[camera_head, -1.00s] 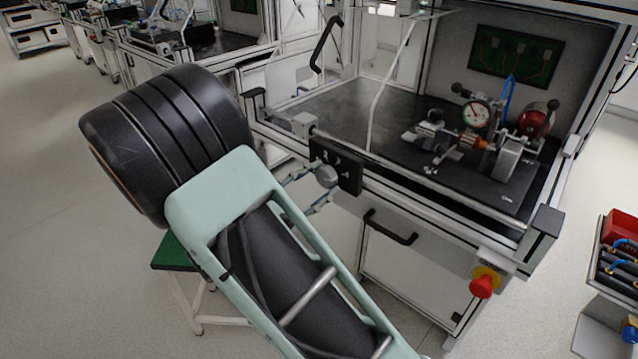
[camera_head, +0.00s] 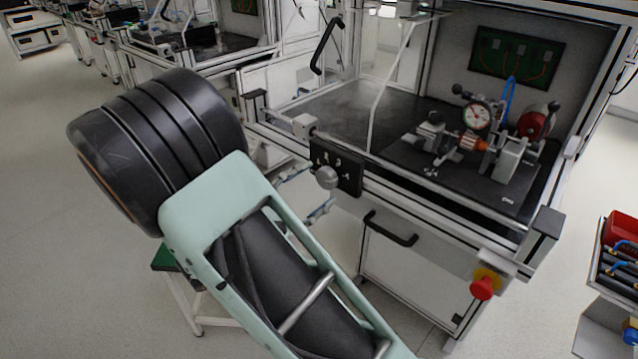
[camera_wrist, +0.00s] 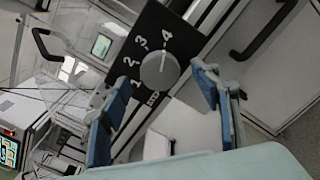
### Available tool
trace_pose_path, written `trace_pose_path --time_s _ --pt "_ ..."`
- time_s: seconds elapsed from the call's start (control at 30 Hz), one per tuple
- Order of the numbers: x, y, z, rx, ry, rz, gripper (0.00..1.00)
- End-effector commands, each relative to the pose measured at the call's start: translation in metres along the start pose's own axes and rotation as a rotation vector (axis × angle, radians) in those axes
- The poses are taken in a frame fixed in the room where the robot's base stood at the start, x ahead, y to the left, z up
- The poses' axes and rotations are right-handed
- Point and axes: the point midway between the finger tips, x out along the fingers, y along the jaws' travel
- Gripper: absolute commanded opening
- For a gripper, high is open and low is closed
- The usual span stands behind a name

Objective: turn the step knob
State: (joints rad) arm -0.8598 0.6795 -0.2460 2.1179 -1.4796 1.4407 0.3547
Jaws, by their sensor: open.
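The step knob (camera_head: 327,177) is a round grey knob on a black plate (camera_head: 349,180) at the front rail of the test bench. In the wrist view the knob (camera_wrist: 160,69) shows a pointer line directed toward the 4 on the plate (camera_wrist: 128,47), which also carries 1, 2 and 3. My gripper (camera_wrist: 160,88) is open, its two blue-padded fingers (camera_wrist: 207,88) apart, with the knob seen between and beyond their tips. In the head view my gripper (camera_head: 306,193) is partly hidden behind my arm; its fingertips lie just left of the knob. I see no contact.
A black handle (camera_head: 390,228) is on the bench front below the knob. A red emergency button (camera_head: 482,288) is on the right corner. A dial gauge (camera_head: 476,115) and fixture stand on the bench top. A green-topped stool (camera_head: 165,258) is behind my arm.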

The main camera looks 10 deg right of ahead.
Motion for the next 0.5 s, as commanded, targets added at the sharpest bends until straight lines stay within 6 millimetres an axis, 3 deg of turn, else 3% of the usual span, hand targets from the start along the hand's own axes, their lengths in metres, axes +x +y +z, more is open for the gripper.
trace_pose_path --time_s 0.3,0.5 --pt "-0.069 0.001 -0.001 0.000 0.004 0.003 0.57" --pt "-0.094 0.000 0.000 0.000 0.001 0.001 0.57"
